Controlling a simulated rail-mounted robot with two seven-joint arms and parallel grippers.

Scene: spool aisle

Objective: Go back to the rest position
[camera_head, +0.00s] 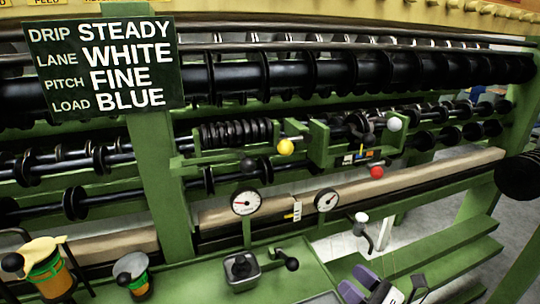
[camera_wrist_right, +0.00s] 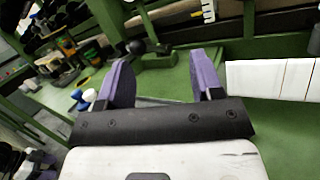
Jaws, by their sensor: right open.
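My right gripper (camera_head: 360,282) is at the bottom edge of the head view, right of centre, over the front of the green bench (camera_head: 300,268). Its purple fingers stand apart with nothing between them. In the right wrist view the same gripper (camera_wrist_right: 163,72) is open and empty, with the green bench beyond its fingertips. My left gripper does not show in either view.
A yellow-topped container (camera_head: 44,270) stands at far left. The black-rollered green machine (camera_head: 160,175) fills the back.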

